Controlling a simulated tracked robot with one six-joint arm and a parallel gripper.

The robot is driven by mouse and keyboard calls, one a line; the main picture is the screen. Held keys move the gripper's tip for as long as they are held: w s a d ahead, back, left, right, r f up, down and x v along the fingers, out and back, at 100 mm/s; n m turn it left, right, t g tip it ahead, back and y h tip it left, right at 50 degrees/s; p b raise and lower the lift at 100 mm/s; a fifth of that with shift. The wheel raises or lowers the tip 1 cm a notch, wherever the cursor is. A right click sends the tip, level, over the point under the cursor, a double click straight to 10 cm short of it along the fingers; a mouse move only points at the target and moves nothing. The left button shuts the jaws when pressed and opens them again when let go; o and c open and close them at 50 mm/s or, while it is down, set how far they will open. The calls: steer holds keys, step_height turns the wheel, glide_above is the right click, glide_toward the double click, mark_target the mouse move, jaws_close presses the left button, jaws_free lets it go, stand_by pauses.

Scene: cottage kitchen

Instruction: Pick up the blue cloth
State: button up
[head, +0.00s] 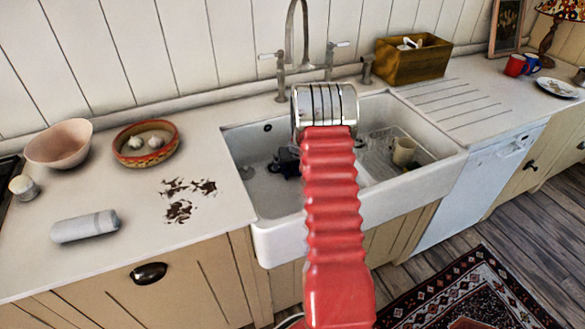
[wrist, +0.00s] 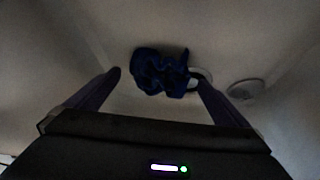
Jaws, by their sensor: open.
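The blue cloth (wrist: 160,72) lies crumpled on the pale floor of the sink in the wrist view. I cannot make it out in the head view, where my arm and gripper block that part of the sink. My gripper (wrist: 156,74) is open, one finger on each side of the cloth in the picture. The cloth shows beyond and between the fingertips; I cannot tell how far below them it is. In the head view my dark gripper (head: 286,162) is partly seen down inside the white sink (head: 440,175).
A pale mug (head: 404,151) stands by a wire rack (head: 380,145) in the sink's right part. A round drain (wrist: 246,89) lies right of the cloth. The tap (head: 290,50) rises behind. Left counter: patterned bowl (head: 146,155), pink bowl (head: 59,146), grey roll (head: 85,227), dark scraps (head: 180,210).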

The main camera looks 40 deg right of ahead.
mark_target(293, 166)
steer(key=shift+x, duration=1.1)
steer(key=c, duration=1.1)
